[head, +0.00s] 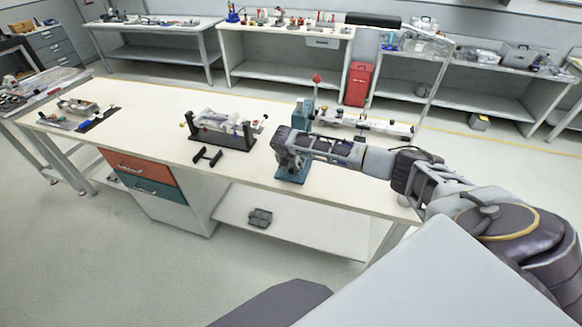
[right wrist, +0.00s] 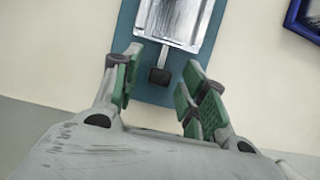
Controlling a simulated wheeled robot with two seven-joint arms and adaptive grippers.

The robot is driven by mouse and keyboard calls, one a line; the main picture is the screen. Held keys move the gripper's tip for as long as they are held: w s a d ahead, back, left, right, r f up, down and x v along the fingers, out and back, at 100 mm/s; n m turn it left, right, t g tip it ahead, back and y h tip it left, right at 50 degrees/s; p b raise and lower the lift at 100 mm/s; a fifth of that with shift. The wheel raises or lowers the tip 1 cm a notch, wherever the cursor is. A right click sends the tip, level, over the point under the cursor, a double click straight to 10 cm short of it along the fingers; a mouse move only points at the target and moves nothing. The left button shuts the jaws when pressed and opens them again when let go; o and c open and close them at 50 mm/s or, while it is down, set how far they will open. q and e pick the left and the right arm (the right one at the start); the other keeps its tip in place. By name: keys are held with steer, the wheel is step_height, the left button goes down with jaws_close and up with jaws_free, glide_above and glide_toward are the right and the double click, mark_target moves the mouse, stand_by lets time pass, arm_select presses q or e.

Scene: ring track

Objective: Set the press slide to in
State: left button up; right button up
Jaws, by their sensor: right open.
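The press (head: 303,112) is a teal column with a red-ball lever, standing on the long workbench in the head view. Its teal base (head: 293,174) shows below my right gripper (head: 285,152), which hides part of it. In the right wrist view, a silver slide (right wrist: 177,18) lies on the teal base (right wrist: 205,50), with a dark knob (right wrist: 159,77) at its near end. My right gripper (right wrist: 160,85) is open. Its green-padded fingers stand either side of the knob in the picture, with visible gaps. I cannot tell the slide's exact position. My left gripper is not in view.
The white workbench (head: 150,125) also holds a grey fixture on a dark base (head: 222,137), black blocks (head: 207,156) and a long rail device (head: 365,124) behind my right arm. A blue-framed item (right wrist: 304,18) lies right in the wrist view.

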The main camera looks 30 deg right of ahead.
jaws_close()
steer(key=shift+w+d, duration=0.1)
stand_by(0.3)
steer(key=shift+w+d, duration=1.3)
steer(key=shift+d, duration=0.2)
steer(key=shift+d+r, duration=0.1)
steer(key=shift+r, duration=0.1)
steer(key=shift+c, duration=1.6)
jaws_free()
steer(key=shift+w, duration=0.1)
steer(key=o, duration=0.3)
steer(key=shift+f, duration=0.15)
